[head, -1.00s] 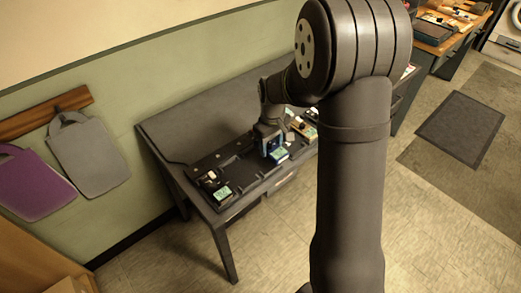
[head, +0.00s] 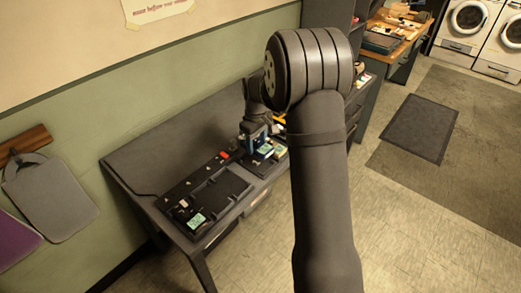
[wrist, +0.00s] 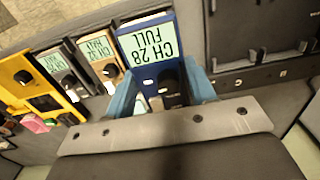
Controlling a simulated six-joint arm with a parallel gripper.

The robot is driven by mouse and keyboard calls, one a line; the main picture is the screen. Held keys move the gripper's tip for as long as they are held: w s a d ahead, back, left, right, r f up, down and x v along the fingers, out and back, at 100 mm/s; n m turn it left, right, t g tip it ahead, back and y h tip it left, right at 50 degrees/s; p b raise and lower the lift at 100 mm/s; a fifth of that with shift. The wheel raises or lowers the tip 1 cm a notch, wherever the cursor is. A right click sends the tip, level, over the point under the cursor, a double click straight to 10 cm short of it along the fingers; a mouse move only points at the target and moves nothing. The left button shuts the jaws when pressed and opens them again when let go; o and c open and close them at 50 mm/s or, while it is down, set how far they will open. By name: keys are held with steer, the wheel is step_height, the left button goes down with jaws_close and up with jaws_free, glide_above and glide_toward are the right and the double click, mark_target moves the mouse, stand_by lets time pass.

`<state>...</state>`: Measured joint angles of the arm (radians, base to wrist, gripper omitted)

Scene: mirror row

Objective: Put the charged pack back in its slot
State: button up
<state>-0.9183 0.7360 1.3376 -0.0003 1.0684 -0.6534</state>
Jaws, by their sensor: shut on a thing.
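A blue pack (wrist: 150,48) shows a pale green screen reading "CH 28 FULL", upside down in the wrist view. My gripper (wrist: 160,78) has its two blue fingers on either side of this pack, shut on it. In the head view my gripper (head: 254,138) is over the desk, with a pack screen (head: 265,149) just below it. A black tray (head: 226,188) with empty recesses lies to its left; part of the tray (wrist: 255,30) shows at the right of the wrist view. I cannot tell whether the held pack touches the surface under it.
In the wrist view an orange-brown pack (wrist: 104,62), a grey pack (wrist: 62,72) and a yellow device (wrist: 22,88) stand close on the left. Another green-screened pack (head: 196,220) lies at the tray's near-left end. A red item (head: 224,155) sits behind the tray.

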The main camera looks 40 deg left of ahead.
steer(key=shift+w+a+f, duration=0.4)
steer(key=shift+a+f, duration=0.05)
steer(key=shift+a, duration=0.2)
glide_above(256, 163)
steer(key=shift+w+a+f, duration=0.1)
steer(key=shift+f, duration=2.25)
steer(key=shift+f, duration=1.1)
steer(key=o, duration=1.2)
steer(key=shift+o, duration=0.2)
step_height(256, 163, up, 17)
steer(key=shift+r, duration=0.2)
steer(key=shift+f, duration=0.1)
